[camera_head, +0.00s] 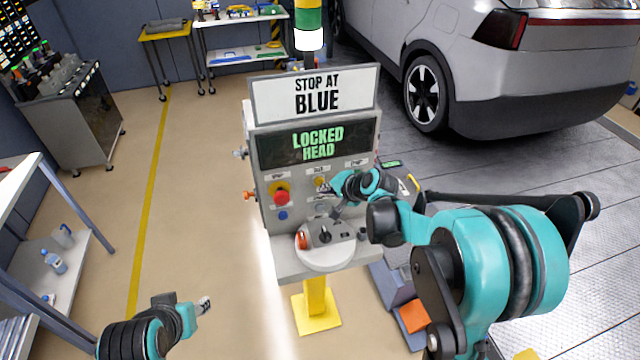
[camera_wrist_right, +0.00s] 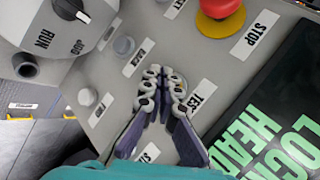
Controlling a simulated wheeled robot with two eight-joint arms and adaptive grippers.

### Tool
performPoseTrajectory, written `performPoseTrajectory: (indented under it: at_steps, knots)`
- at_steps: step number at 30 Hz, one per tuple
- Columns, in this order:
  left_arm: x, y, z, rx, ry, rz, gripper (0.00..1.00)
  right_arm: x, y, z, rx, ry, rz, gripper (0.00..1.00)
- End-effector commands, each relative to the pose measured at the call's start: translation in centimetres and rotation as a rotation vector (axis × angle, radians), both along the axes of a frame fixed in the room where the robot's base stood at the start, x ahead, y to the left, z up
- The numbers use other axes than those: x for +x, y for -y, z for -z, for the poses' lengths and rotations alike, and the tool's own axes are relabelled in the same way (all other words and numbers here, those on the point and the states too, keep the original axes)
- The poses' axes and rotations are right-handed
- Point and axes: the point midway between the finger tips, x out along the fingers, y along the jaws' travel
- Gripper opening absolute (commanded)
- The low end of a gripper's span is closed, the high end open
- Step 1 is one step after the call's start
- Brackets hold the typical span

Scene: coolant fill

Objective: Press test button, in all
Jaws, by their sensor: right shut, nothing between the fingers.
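The grey control panel (camera_head: 266,205) stands upright in the middle of the head view. A small yellow button (camera_head: 320,182) shows under its middle upper label, just above my right gripper (camera_head: 326,190). In the right wrist view, my right gripper (camera_wrist_right: 164,78) is shut and empty, with its fingertips beside the TEST label (camera_wrist_right: 202,96). The fingertips hide the spot by that label. I cannot tell whether they touch the button. My left gripper (camera_head: 203,305) hangs at the lower left, away from the panel; its jaws are too small to judge.
A red stop button (camera_head: 281,195) sits left of my right gripper. A dark screen (camera_head: 317,144) reads LOCKED HEAD, below a STOP AT BLUE sign (camera_head: 315,91). A RUN/JOG selector (camera_wrist_right: 70,10) and grey buttons are close by. A car (camera_head: 490,90) stands behind right.

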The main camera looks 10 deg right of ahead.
Motion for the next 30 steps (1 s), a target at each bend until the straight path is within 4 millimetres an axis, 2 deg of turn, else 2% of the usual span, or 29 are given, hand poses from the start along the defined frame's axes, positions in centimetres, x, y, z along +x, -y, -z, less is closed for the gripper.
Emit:
performPoseTrajectory:
  at_steps: [30]
  knots:
    - [0.0,0.0,0.31,0.0,0.0,0.0,0.4,1.18,-0.04,0.0,0.0,0.0,0.0,0.0]
